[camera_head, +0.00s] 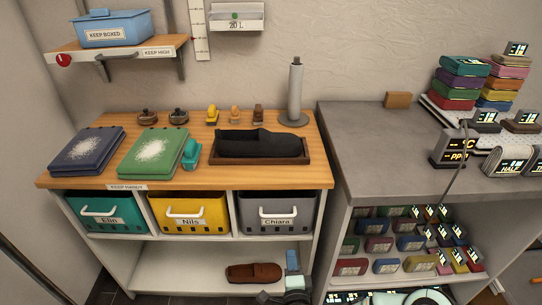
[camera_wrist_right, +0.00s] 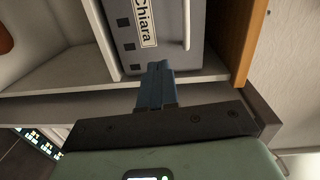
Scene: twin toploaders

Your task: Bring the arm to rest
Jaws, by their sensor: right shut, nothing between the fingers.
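My right gripper (camera_head: 292,262) is at the bottom of the head view, in front of the lower shelf. It is shut and empty. In the right wrist view its blue fingers (camera_wrist_right: 158,82) are together, in front of the grey bin (camera_wrist_right: 160,40) marked Chiara. I cannot tell whether they touch anything. The grey bin also shows in the head view (camera_head: 277,211), above the gripper. A brown shoe (camera_head: 254,272) is on the lower shelf just left of the gripper. My left gripper is not in view.
A wooden-topped unit (camera_head: 210,178) holds two folded cloths, a black shoe on a tray and small items. A teal bin (camera_head: 110,211) and yellow bin (camera_head: 189,212) sit below. A grey counter (camera_head: 375,140) with a filled lower shelf is right.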

